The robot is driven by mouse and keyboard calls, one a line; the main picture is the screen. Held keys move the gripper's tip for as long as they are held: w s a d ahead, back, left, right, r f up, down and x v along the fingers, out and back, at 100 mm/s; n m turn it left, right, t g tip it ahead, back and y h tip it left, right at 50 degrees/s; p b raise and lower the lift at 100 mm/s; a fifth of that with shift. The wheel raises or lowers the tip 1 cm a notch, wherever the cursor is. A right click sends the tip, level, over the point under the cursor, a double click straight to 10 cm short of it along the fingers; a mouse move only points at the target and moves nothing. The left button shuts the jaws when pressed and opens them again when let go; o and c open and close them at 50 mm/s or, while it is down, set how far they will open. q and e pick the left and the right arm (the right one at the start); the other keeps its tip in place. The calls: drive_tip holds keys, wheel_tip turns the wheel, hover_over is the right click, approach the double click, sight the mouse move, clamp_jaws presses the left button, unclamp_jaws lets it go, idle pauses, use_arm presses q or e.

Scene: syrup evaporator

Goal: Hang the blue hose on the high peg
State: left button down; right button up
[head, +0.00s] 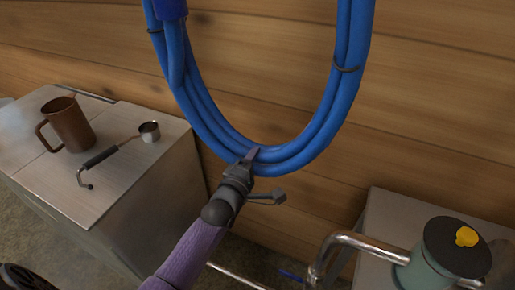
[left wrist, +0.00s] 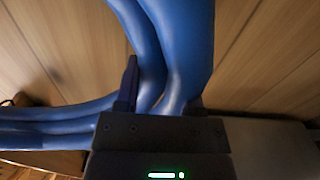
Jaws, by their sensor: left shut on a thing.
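The blue hose (head: 309,136) is a coil of several loops bound with dark ties. It hangs down in front of the wooden wall, and its top is cut off by the upper edge of the head view, so no peg shows. My left gripper (head: 252,158) is at the bottom of the coil, shut on the hose. In the left wrist view, the hose (left wrist: 172,50) passes between the two dark fingers of the gripper (left wrist: 165,105). My right gripper is not in view.
A metal cabinet (head: 140,185) at left holds a brown mug (head: 70,124) and a small ladle (head: 118,149). At lower right are a bent metal pipe (head: 345,240) and a green canister (head: 440,268) with a black lid and yellow knob. The wooden wall (head: 430,110) is bare at right.

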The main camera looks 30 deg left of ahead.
use_arm(q)
drive_tip(key=shift+s+d+r+p, duration=0.15)
drive_tip(key=shift+s+p, duration=0.3)
drive_tip(key=shift+s, duration=0.3)
drive_tip(key=shift+s+a+r+p, duration=0.1)
drive_tip(key=shift+s+p, duration=0.3)
drive_tip(key=shift+s, duration=0.3)
drive_tip(key=s+p, duration=0.4)
drive_tip(key=s, duration=0.5)
drive_tip(key=shift+d+f, duration=0.15)
drive_tip(key=shift+d, duration=0.15)
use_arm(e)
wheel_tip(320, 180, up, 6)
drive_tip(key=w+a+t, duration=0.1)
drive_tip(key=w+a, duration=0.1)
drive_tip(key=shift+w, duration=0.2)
